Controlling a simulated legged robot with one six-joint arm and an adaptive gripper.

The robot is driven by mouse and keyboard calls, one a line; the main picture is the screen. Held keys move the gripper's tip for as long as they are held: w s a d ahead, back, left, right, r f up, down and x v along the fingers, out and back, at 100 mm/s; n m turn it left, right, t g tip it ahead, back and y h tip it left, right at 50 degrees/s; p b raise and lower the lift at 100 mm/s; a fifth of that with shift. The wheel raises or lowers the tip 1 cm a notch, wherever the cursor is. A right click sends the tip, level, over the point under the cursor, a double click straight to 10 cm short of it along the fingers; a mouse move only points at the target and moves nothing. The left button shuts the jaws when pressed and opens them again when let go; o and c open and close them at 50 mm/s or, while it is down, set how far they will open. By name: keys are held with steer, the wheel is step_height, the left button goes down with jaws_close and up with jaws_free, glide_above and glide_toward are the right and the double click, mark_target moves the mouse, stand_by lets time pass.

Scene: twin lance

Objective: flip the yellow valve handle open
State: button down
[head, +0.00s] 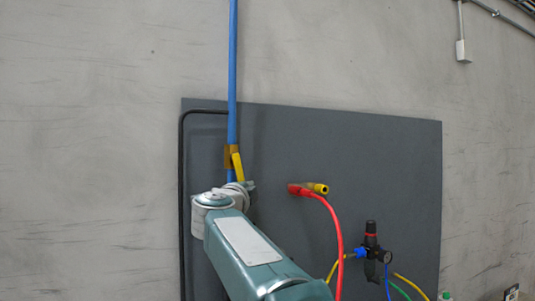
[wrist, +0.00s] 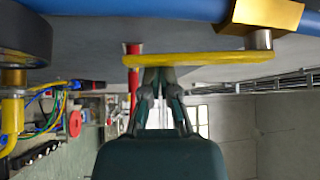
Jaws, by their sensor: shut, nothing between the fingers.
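The yellow valve handle (head: 238,167) sits on a brass valve body (head: 228,156) in the vertical blue pipe (head: 232,75). In the head view the handle slants a little down and right from the valve. In the wrist view the handle (wrist: 195,58) runs across the picture, joined at its right end to a stem under the brass body (wrist: 266,14). My gripper (wrist: 158,74) is shut and empty, its tips at or just under the handle's left part; I cannot tell if they touch. In the head view my wrist hides most of the gripper and the lower pipe.
A dark grey panel (head: 330,140) stands behind the pipe, with a black tube along its left edge. Right of my arm are a red hose (head: 338,235) with a yellow fitting (head: 319,188) and a regulator (head: 371,245) with thin coloured tubes.

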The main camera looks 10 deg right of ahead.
steer(key=shift+s+a+f, duration=0.1)
steer(key=shift+a+f, duration=0.15)
steer(key=shift+a, duration=0.55)
steer(key=shift+d, duration=0.1)
